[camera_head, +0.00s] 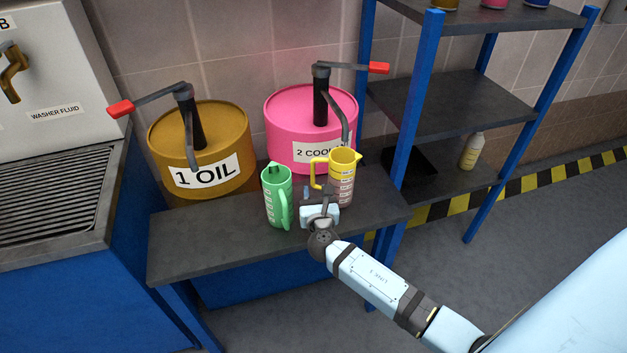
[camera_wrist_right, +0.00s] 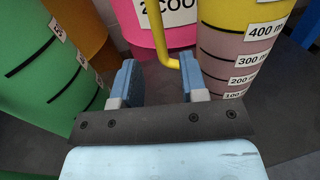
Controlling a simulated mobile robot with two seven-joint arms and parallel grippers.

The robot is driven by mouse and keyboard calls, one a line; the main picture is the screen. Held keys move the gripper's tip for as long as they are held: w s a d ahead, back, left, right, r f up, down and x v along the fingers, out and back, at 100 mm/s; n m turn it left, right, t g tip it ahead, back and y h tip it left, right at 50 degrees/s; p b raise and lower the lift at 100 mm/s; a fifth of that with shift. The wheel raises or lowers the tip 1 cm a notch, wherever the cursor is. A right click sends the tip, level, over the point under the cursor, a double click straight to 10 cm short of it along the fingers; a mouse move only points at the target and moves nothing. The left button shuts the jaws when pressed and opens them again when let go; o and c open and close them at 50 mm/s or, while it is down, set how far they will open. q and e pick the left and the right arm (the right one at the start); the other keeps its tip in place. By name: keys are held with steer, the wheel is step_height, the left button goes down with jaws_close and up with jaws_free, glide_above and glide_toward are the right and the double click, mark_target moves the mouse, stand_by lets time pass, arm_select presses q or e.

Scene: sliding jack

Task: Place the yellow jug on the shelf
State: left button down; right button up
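The yellow jug (camera_head: 343,162), with a yellow rim and handle and a paler marked body, stands on the dark bench (camera_head: 195,245) below the pink drum. It also shows at the right of the right wrist view (camera_wrist_right: 245,45). My right gripper (camera_head: 318,193) is in front of the bench's back part, between the yellow jug and the green jug (camera_head: 277,195). Its fingers (camera_wrist_right: 158,62) are open, and the yellow handle hangs between their tips, nearer the right finger. The shelf (camera_head: 455,100) has blue posts and dark boards, right of the bench. My left gripper is not in view.
The green jug stands close on the left of my gripper. A brown oil drum (camera_head: 210,175) and a pink coolant drum (camera_head: 300,105) with cranks stand behind. A pale bottle (camera_head: 472,150) and a black tray (camera_head: 425,162) are on the lower board. The middle board looks clear.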

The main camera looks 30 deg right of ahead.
steer(key=v, duration=0.5)
steer(key=shift+s+a, duration=0.1)
steer(key=shift+s, duration=0.15)
steer(key=shift+s+a+f, duration=0.1)
steer(key=shift+s+a, duration=0.05)
steer(key=shift+s, duration=0.15)
steer(key=s+a+f+m+g+y, duration=0.3)
steer(key=s+a+m+y, duration=0.2)
steer(key=s+m, duration=0.6)
steer(key=s+a+f+m+g+y, duration=0.2)
steer(key=s+a+m+y, duration=0.3)
steer(key=s+m, duration=0.6)
steer(key=a+f+m, duration=0.1)
steer(key=a+m, duration=0.1)
steer(key=m, duration=0.4)
steer(key=shift+a+f+m+g+y, duration=0.15)
steer(key=shift+f+m+g+y, duration=0.1)
steer(key=shift+m+g+y, duration=0.15)
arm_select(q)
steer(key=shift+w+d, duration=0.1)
